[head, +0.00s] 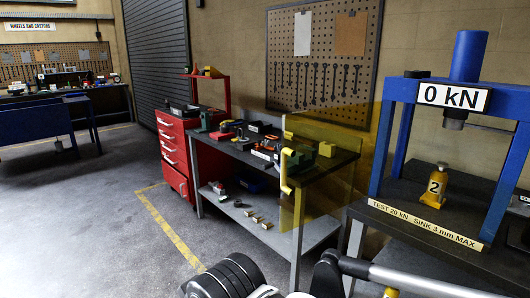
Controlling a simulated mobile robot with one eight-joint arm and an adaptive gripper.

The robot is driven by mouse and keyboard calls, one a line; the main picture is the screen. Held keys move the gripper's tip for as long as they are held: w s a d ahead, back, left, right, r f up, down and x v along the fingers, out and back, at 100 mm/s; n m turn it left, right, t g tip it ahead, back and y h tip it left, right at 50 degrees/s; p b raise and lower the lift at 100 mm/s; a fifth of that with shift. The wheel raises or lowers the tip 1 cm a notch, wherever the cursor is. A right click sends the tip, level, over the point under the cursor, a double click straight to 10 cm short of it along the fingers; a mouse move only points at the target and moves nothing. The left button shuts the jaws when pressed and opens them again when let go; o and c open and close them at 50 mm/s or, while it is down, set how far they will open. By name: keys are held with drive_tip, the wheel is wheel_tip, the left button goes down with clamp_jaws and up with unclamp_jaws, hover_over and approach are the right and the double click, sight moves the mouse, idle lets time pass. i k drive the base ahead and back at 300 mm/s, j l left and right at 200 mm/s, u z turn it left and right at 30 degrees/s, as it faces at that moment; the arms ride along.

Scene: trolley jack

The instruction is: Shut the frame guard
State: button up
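The frame guard is a see-through yellow panel (345,150) standing upright to the left of the blue press frame (389,140). It is swung out from the press, so the press front is uncovered. A yellow handle (286,170) is on the guard's left edge. A yellow bottle jack (434,187) marked 2 stands on the press bed under the ram (455,118). A sign on the press reads 0 kN (453,96). My gripper cannot be made out in this view; dark and pale parts at the bottom edge may be my arm.
A workbench with tools (335,161) stands behind the guard, with a red drawer cabinet (177,155) to its left. A pegboard (321,60) hangs on the wall. Open grey floor (90,215) lies at left, with a yellow line (170,229). Blue benches (30,135) stand far left.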

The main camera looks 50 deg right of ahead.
sight(285, 151)
drive_tip(key=i+z, duration=0.1)
drive_tip(key=i, duration=0.4)
drive_tip(key=i+j+z, duration=0.1)
drive_tip(key=i, duration=0.4)
drive_tip(key=i+j+z, duration=0.1)
drive_tip(key=i, duration=0.35)
drive_tip(key=i+j+z, duration=0.1)
drive_tip(key=i, duration=0.4)
drive_tip(key=i+j+z, duration=0.1)
drive_tip(key=z, duration=3.15)
drive_tip(key=k+j, duration=0.15)
drive_tip(key=k, duration=0.2)
drive_tip(key=k+j+z, duration=0.1)
drive_tip(key=k, duration=0.2)
